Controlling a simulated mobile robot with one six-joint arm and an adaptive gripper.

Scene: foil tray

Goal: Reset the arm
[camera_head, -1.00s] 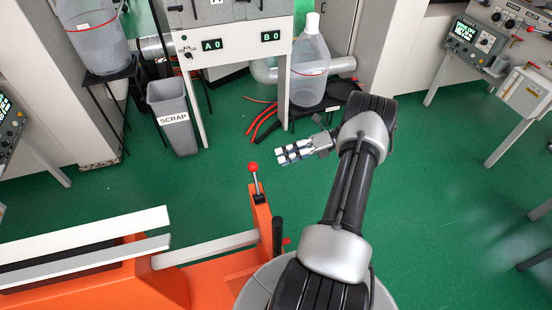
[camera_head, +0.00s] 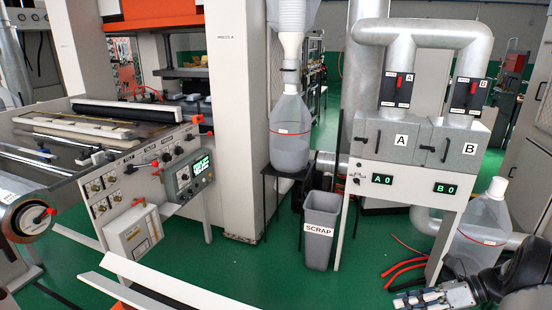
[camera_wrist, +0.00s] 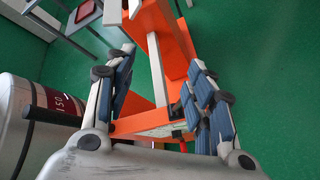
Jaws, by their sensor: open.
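My gripper (camera_head: 425,298) shows at the bottom right corner of the head view, with part of my dark arm behind it. In the wrist view my gripper (camera_wrist: 162,88) has its two blue-padded fingers spread wide apart. Nothing is held between them. Beyond the fingers, an orange frame (camera_wrist: 174,40) with a pale bar stands over the green floor. Most of my arm lies outside the head view.
A grey SCRAP bin (camera_head: 321,232) stands left of the cabinet with A and B boxes (camera_head: 398,140). A press line with a control panel (camera_head: 150,185) fills the left. Green floor (camera_head: 290,285) is open in front.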

